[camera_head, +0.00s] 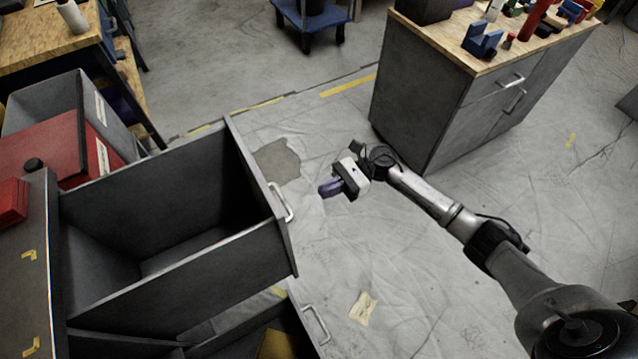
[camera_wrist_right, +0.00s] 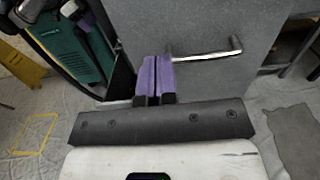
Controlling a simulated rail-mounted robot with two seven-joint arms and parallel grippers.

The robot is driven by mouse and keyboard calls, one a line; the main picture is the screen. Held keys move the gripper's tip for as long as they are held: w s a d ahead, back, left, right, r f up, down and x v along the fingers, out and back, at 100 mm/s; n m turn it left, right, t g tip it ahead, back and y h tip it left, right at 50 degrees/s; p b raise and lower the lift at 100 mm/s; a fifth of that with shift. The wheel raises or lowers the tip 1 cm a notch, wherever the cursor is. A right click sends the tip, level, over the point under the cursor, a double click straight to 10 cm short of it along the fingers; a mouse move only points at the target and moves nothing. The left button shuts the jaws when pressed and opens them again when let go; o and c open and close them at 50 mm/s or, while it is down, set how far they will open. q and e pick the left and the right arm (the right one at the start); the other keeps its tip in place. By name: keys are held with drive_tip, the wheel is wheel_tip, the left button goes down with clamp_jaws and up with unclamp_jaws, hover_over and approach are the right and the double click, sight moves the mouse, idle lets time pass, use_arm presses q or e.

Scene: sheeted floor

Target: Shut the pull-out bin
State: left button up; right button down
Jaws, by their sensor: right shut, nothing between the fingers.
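The pull-out bin (camera_head: 165,292) is a deep, dark grey, open-topped box standing out from the cabinet at the left of the head view. Its inside looks empty. A pale bar handle (camera_head: 281,203) is on its front panel. My right gripper (camera_head: 328,189) has purple fingers and is to the right of the bin front, apart from the handle in the head view. In the right wrist view the shut, empty fingers (camera_wrist_right: 156,78) point at a grey panel (camera_wrist_right: 190,22), near the left end of its bar handle (camera_wrist_right: 207,50). Contact cannot be told. My left gripper is out of view.
A lower drawer with its own handle (camera_head: 317,325) is also out below the bin, with something yellow inside. A grey cabinet (camera_head: 425,95) with a cluttered wooden top stands at the back right. Red boxes (camera_head: 62,150) stand behind the bin. Floor between is mostly clear.

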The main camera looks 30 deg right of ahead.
drive_tip(key=b, duration=0.2)
hover_over(292, 217)
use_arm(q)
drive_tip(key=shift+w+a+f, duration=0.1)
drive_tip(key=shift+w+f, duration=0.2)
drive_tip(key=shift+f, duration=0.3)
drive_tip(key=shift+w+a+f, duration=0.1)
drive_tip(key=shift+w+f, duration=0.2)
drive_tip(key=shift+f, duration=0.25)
use_arm(e)
drive_tip(key=shift+w+a+r, duration=0.1)
drive_tip(key=shift+a, duration=0.6)
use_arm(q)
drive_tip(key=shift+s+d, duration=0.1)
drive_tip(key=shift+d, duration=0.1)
